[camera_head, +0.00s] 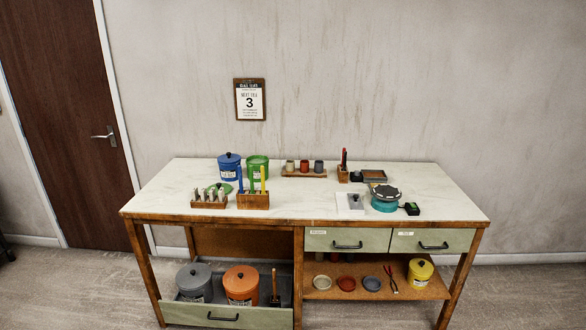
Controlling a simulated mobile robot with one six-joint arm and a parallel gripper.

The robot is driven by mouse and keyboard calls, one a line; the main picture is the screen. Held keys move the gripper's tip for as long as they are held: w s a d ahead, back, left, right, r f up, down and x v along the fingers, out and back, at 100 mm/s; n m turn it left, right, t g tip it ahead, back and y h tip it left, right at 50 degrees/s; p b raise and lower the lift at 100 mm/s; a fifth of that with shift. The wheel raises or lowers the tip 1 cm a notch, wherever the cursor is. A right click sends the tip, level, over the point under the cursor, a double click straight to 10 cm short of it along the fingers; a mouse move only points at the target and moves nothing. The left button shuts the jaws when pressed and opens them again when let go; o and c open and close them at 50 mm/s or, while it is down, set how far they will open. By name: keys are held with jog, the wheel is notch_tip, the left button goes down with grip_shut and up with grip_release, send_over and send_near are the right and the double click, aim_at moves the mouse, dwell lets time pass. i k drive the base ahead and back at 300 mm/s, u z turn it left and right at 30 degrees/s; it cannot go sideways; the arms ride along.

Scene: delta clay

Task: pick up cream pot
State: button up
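I cannot make out a clearly cream pot in the head view. A blue lidded pot (229,168) and a green pot (257,167) stand at the back left of the table. A grey lidded pot (194,283) and an orange lidded pot (241,285) stand in the open lower-left drawer. A yellow lidded pot (420,271) stands on the lower right shelf. A pale, cream-like shallow dish (322,282) lies on that shelf beside a red dish (346,283) and a blue dish (371,283). My gripper is not in view.
The table (300,205) has a bare middle. A tool block (253,200), a rack (209,202), a tray of small cups (304,173) and a turquoise round device (384,203) stand on it. The lower drawer (228,317) sticks out in front. Floor before the table is clear.

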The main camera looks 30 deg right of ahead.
aim_at(291, 164)
jog(key=u, duration=0.05)
jog(key=i, duration=0.95)
jog(key=z, duration=0.05)
